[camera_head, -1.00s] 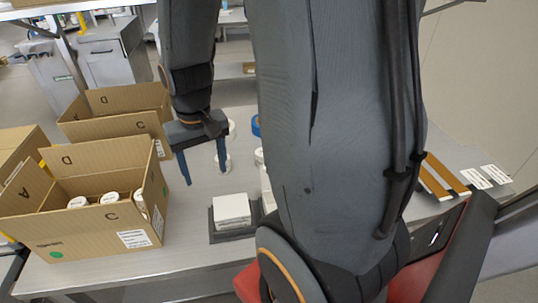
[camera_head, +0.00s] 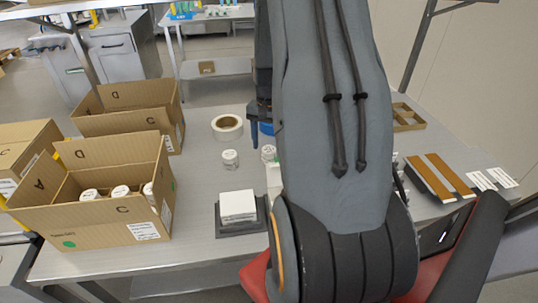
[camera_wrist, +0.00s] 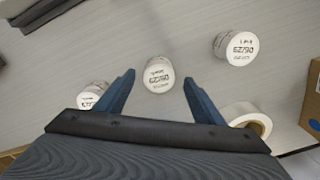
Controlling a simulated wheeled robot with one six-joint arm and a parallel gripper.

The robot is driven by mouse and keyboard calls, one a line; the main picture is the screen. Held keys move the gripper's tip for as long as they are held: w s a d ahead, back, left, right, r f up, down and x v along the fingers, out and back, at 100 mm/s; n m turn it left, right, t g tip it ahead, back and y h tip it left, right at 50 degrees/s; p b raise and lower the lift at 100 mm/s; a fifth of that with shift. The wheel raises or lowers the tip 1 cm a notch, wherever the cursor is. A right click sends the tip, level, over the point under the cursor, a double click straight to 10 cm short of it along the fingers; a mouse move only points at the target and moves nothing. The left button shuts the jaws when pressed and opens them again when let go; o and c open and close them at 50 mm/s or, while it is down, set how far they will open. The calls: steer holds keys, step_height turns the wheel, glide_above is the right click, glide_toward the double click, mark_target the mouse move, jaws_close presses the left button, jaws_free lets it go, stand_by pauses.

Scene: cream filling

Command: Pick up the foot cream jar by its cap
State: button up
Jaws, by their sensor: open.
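Several small white jars with printed white caps stand on the grey table. In the wrist view one jar (camera_wrist: 158,74) lies in the middle, between the fingertips of my open gripper (camera_wrist: 158,68) as seen from above; the fingers hold nothing. A second jar (camera_wrist: 234,47) is at the upper right, and a third jar (camera_wrist: 92,95) is at the left, partly behind a finger. In the head view two jars, one on the left (camera_head: 230,160) and one on the right (camera_head: 268,154), stand near the tape roll. My arm hides most of the gripper there. Which jar is foot cream is not readable.
A white stack (camera_head: 237,205) sits on a dark tray. Cardboard boxes (camera_head: 100,222) stand at left, the front one holding jars. The table right of them is partly clear.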

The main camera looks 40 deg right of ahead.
mark_target(269, 149)
steer(key=shift+s+f+p, duration=0.1)
steer(key=shift+f+p, duration=0.5)
steer(key=shift+f, duration=1.45)
steer(key=c, duration=1.3)
